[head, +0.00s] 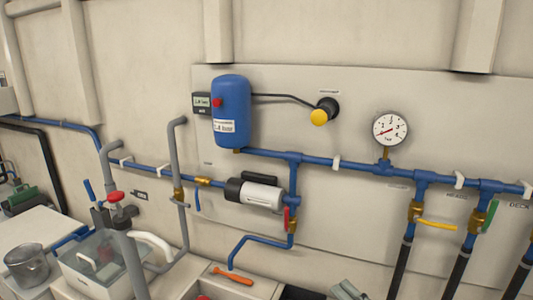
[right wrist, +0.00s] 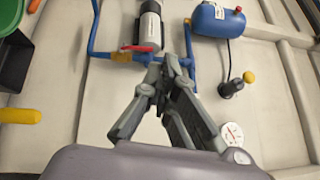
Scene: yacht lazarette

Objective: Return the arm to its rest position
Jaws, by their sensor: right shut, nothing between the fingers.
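My right gripper (head: 348,290) shows at the bottom edge of the head view, in front of the wall panel and below the pipes. Only its grey finger end is in frame there. In the right wrist view the two dark fingers of the gripper (right wrist: 170,68) meet at the tips, and nothing is held between them. The wrist view shows the wall plumbing beyond the fingertips. I cannot tell the exact gap to the pipes. My left gripper is in neither view.
The wall carries blue pipes (head: 330,162), a blue tank (head: 232,112), a pump (head: 262,193), a gauge (head: 390,128) and a yellow-handled valve (head: 437,224).

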